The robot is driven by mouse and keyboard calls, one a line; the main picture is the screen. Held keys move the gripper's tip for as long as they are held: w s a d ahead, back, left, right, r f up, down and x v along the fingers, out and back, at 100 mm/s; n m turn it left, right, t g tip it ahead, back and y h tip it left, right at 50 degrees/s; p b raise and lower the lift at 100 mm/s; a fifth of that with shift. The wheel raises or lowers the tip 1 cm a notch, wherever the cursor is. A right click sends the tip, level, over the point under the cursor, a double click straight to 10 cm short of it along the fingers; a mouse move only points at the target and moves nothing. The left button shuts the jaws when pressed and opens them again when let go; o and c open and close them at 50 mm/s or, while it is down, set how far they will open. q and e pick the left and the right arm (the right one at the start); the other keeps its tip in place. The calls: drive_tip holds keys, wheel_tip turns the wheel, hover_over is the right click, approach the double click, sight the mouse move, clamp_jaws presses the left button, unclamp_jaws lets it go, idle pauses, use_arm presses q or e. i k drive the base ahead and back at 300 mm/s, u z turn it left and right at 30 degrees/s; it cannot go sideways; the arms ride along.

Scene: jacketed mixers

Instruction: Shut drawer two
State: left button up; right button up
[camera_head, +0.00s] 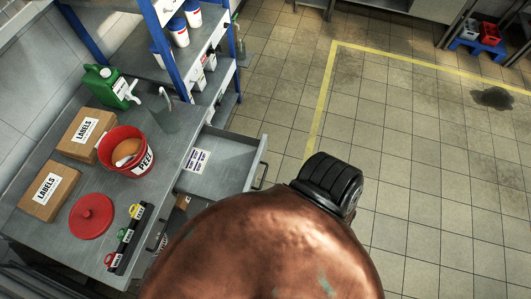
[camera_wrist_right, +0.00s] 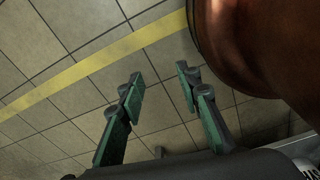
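An open grey drawer (camera_head: 225,168) juts to the right from the workbench in the head view. A printed white sheet lies inside it, and its bar handle (camera_head: 262,176) is on the outer front. I cannot read a number on it. My right gripper (camera_wrist_right: 160,79) shows in the right wrist view, with its two green fingers apart and nothing between them, above the tiled floor. No contact with the drawer shows. In the head view the right gripper is hidden. My left gripper is in neither view.
The workbench (camera_head: 62,160) bears a red bucket (camera_head: 143,169), a red lid (camera_head: 91,216), label boxes (camera_head: 88,134) and a green jerrycan (camera_head: 104,86). A large copper-coloured rounded shape blocks the lower middle of the head view.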

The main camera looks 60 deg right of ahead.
sight(233, 165)
drive_tip(key=k, duration=0.25)
drive_tip(key=z, duration=0.95)
